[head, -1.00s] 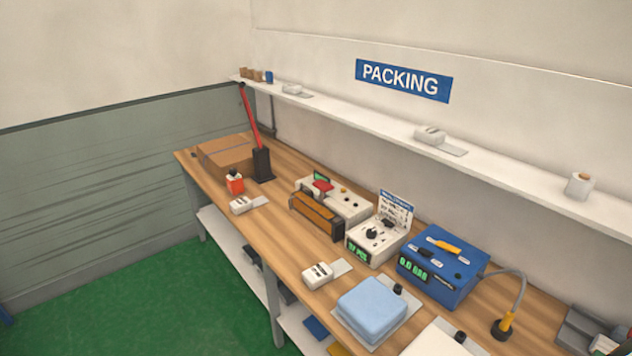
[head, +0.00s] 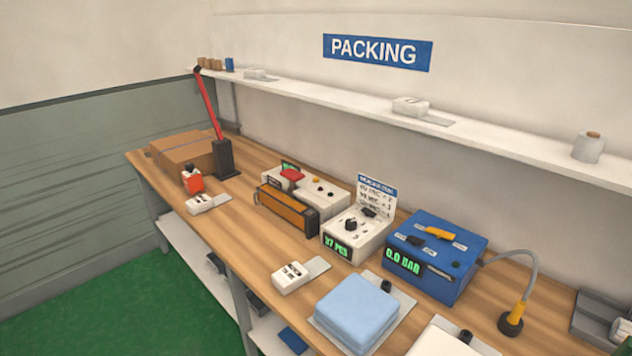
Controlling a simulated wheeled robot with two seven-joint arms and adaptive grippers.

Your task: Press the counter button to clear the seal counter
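A white sealer-like machine (head: 325,197) with an orange-brown front bar (head: 285,211) stands on the wooden bench. It carries a red part, a small green display (head: 290,168) that I cannot read, and small yellow and dark buttons (head: 316,181) on top. Beside it on the right is a white box (head: 358,234) with a dark knob and a green display (head: 337,246) that seems to read "37 PCS". I cannot tell which button is the seal counter's. Neither of my grippers is in view.
A blue unit (head: 440,254) reading "0.0 BAR" stands right of the white box. A folded light-blue pad (head: 357,309) and a small white device (head: 290,277) lie in front. A cardboard box (head: 182,153) and red-handled tool (head: 222,158) stand at the left. Bare bench (head: 235,240) shows near the front edge.

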